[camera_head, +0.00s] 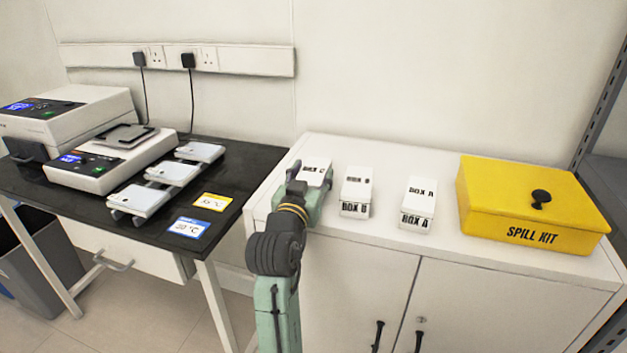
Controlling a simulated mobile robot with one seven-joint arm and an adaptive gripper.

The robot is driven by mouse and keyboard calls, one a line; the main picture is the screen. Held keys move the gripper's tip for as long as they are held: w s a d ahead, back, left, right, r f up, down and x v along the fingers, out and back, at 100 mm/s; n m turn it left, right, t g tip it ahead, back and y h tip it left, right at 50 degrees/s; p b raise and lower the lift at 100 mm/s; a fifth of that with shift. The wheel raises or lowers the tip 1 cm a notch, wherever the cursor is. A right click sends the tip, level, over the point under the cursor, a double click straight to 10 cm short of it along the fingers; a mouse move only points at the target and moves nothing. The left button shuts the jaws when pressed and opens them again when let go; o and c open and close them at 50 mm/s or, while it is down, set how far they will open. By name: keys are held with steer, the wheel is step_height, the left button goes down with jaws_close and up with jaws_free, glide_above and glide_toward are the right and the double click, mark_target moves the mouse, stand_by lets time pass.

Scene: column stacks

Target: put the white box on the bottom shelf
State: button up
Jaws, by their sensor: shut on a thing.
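Three white boxes with black lettering stand in a row on the white cabinet top (388,157). The left box (318,172) has a label that seems to read BOX C. The middle box (357,188) reads BOX B and the right box (419,197) reads BOX A. My gripper (312,185) is at the left box and is shut on it. My arm hides the box's front and lower part, so I cannot tell whether it touches the cabinet top. A grey metal rack (600,115) shows at the right edge; its bottom shelf cannot be made out.
A yellow spill kit (525,205) stands right of the boxes, close to the rack. A black-topped bench (240,160) at left holds white lab devices (110,160), several small white units and two temperature cards. A grey bin (45,265) is below.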

steer(key=shift+r, duration=0.1)
steer(key=c, duration=0.8)
